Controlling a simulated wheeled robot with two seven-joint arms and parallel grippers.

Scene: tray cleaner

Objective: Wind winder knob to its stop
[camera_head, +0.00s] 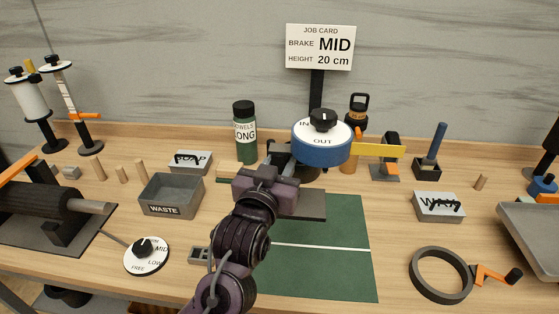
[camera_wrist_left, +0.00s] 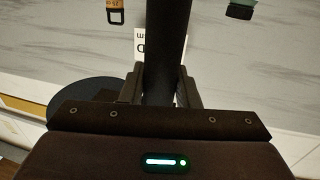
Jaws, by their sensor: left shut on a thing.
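The IN/OUT dial (camera_head: 322,142), a white-topped blue disc, stands right of centre in the head view with a black knob (camera_head: 322,119) on top. My left gripper (camera_head: 281,154) is just left of the disc, its fingers partly hidden by my wrist. In the left wrist view, that gripper (camera_wrist_left: 165,90) is shut on a dark upright cylinder (camera_wrist_left: 166,50). I cannot tell whether this cylinder belongs to the winder. A dark blue round thing (camera_wrist_left: 82,117), perhaps the disc, shows beside the left finger. My right gripper is not in view.
The job card (camera_head: 320,46) reads brake MID, height 20 cm. A green bottle (camera_head: 245,138) stands behind my gripper. A waste bin (camera_head: 171,195) and a brake dial (camera_head: 146,255) are at left. A dark ring (camera_head: 413,273) and an orange crank (camera_head: 489,273) lie at front right. The green mat (camera_head: 325,270) is clear in front.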

